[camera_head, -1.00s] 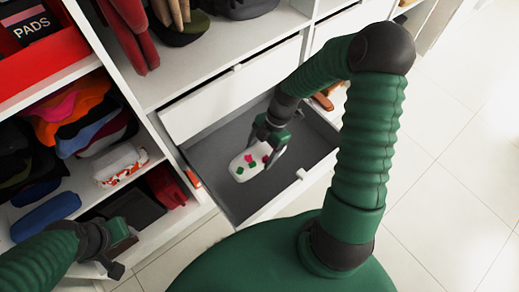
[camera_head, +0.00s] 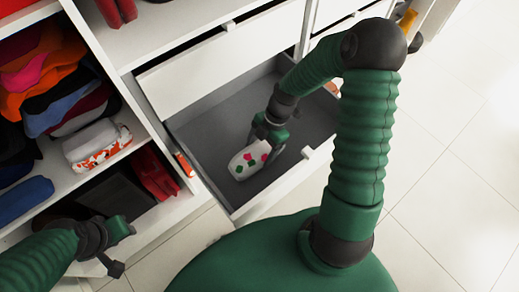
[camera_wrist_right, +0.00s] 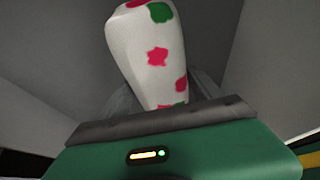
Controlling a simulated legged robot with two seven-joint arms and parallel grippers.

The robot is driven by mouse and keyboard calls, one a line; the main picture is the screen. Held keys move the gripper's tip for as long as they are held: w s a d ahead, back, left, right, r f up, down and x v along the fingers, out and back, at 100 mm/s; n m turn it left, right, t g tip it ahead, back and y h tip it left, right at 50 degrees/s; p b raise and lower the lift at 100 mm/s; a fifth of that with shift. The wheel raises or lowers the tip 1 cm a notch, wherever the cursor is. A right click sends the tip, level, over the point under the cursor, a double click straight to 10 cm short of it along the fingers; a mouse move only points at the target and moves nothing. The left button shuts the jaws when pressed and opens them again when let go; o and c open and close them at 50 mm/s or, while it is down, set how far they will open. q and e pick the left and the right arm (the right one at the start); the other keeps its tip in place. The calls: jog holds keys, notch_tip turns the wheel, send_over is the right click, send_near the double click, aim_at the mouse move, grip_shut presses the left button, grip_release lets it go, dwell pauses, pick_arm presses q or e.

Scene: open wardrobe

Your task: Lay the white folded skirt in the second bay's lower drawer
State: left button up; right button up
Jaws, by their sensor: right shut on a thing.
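The white folded skirt (camera_head: 246,161), with pink and green spots, is inside the open grey-lined lower drawer (camera_head: 205,117). My right gripper (camera_head: 266,146) is shut on it, low within the drawer walls. The right wrist view shows the skirt (camera_wrist_right: 150,50) standing out from the jaw edge, with grey drawer walls around it. I cannot tell whether the skirt touches the drawer floor. My left gripper (camera_head: 116,245) is in front of the left shelves, away from the skirt; its fingers are too unclear to judge.
The left shelves hold stacked clothes (camera_head: 45,75), a white and orange folded item (camera_head: 95,147) and a red item (camera_head: 152,175). The tiled floor (camera_head: 450,190) at right is clear.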

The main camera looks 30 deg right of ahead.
aim_at(259, 150)
pick_arm(q)
jog(key=shift+f, duration=0.6)
pick_arm(e)
jog(key=shift+f, duration=0.6)
pick_arm(q)
jog(key=shift+f, duration=0.1)
pick_arm(e)
jog(key=shift+f, duration=0.25)
jog(key=o, duration=1.1)
jog(key=shift+c, duration=0.2)
jog(key=shift+c, duration=0.5)
notch_tip(259, 150, up, 9)
jog(key=p, duration=0.8)
jog(key=shift+r, duration=0.15)
pick_arm(q)
jog(key=w+v, duration=0.2)
jog(key=v, duration=0.6)
jog(key=shift+r, duration=0.5)
jog(key=shift+s, duration=0.1)
